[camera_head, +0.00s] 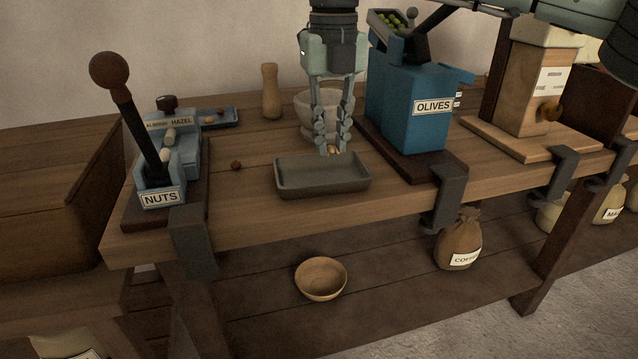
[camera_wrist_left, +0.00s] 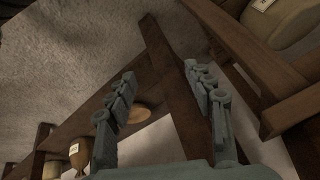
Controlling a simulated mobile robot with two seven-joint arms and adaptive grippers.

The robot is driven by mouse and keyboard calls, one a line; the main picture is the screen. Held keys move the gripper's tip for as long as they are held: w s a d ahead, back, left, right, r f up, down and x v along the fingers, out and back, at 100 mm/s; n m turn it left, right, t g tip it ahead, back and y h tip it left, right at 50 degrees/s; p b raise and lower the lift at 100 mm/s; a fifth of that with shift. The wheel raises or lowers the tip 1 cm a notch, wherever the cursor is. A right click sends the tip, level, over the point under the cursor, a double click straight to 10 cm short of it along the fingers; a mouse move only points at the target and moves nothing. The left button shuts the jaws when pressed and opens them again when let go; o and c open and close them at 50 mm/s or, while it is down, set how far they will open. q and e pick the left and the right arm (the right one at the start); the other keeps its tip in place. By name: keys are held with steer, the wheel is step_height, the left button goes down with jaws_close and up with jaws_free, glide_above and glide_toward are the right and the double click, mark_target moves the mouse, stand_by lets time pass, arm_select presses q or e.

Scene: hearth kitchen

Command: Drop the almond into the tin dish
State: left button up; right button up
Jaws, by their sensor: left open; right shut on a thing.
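The tin dish (camera_head: 322,187) is a dark grey rectangular tray on the wooden bench, near its front edge, and it looks empty. My right gripper (camera_head: 333,149) points straight down just above the dish's back rim. It is shut on a small tan nut, the almond (camera_head: 333,150), which shows only partly between the fingertips. My left gripper (camera_wrist_left: 165,85) is in the left wrist view only. It is open with nothing between its fingers.
The NUTS cracker (camera_head: 160,197) with its lever stands at left, a brown nut (camera_head: 236,166) beside it. A blue tray (camera_head: 222,118), wooden shaker (camera_head: 271,92) and stone mortar (camera_head: 312,112) stand behind. The blue OLIVES device (camera_head: 408,112) is close at right. A wooden bowl (camera_head: 321,279) sits below.

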arm_select(q)
steer(key=shift+w+d+r+t+h+b, duration=0.3)
steer(key=shift+w+d+r+t+b, duration=0.2)
steer(key=shift+w+d+r+t, duration=0.65)
arm_select(e)
steer(key=shift+f, duration=0.9)
arm_select(q)
steer(key=shift+w+d, duration=0.1)
steer(key=shift+w, duration=0.1)
arm_select(e)
steer(key=o, duration=0.8)
steer(key=shift+o, duration=0.2)
steer(key=shift+r, duration=0.1)
step_height(320, 180, up, 12)
